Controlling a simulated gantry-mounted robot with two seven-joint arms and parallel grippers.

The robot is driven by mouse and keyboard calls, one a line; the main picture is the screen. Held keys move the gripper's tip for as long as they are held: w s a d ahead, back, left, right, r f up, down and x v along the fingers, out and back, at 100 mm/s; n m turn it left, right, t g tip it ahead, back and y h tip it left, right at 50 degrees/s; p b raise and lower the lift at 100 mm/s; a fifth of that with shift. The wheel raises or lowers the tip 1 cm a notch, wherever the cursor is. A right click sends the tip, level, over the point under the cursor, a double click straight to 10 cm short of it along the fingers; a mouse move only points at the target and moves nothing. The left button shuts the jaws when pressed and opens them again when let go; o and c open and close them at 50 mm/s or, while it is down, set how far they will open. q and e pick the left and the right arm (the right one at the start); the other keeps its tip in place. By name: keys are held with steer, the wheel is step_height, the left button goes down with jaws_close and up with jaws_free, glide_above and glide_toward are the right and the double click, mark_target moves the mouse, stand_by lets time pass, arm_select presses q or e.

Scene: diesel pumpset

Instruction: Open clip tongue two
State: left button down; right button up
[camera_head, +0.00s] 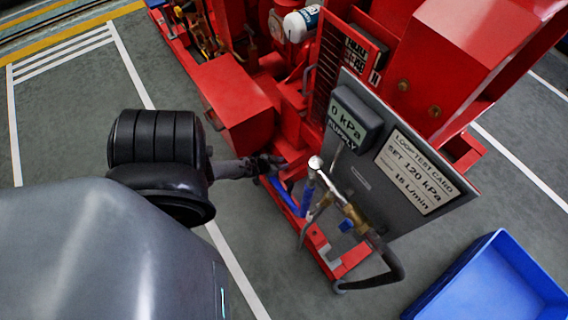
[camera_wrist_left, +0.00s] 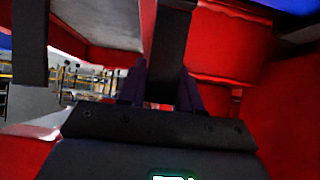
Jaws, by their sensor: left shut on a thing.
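My left gripper (camera_head: 272,163) reaches in from the left, low beside the red pumpset frame, just left of the grey test panel (camera_head: 405,235). In the left wrist view its two dark fingers (camera_wrist_left: 161,92) are shut on a dark flat bar (camera_wrist_left: 172,50) that runs up between them. I cannot tell whether this bar is a clip tongue, and no clip is clearly readable in the head view. A blue pipe piece (camera_head: 285,196) lies just below the fingertips. My right gripper is not in view.
A pressure gauge box (camera_head: 354,120) reading 0 kPa and a loop test card (camera_head: 418,172) are on the panel. Brass fittings (camera_head: 352,215) and a black hose (camera_head: 389,272) stand in front. A blue bin (camera_head: 440,284) is at lower right. Floor at left is clear.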

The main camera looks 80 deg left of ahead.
arm_select(q)
steer(key=shift+f, duration=0.1)
steer(key=c, duration=1.1)
jaws_free()
steer(key=shift+o, duration=1.3)
steer(key=p+v, duration=0.7)
steer(key=v, duration=0.4)
